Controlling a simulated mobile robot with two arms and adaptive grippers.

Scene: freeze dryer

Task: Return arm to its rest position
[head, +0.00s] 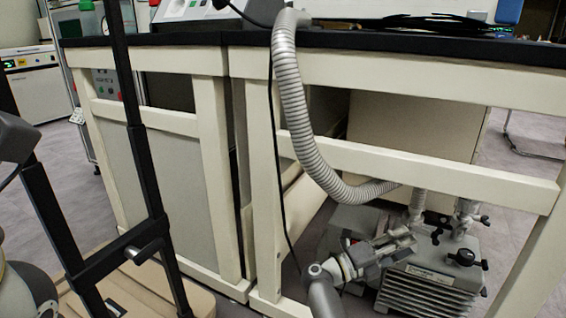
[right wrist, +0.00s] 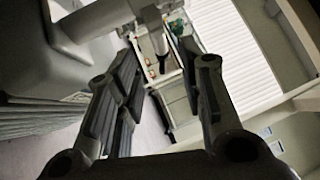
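My right arm comes up from the bottom of the head view. Its gripper (head: 398,243) is low under the bench, in front of a grey vacuum pump (head: 440,278), and overlaps the pump's upper left in the picture. Whether it touches the pump cannot be told. In the right wrist view the two fingers of the gripper (right wrist: 160,72) stand apart with nothing between them. The left gripper is not in view.
A cream bench frame (head: 440,172) with a dark top (head: 360,40) surrounds the right arm's space. A ribbed grey hose (head: 293,100) curves down to the pump. A thin black cable hangs beside it. A black upright frame (head: 140,150) stands at left.

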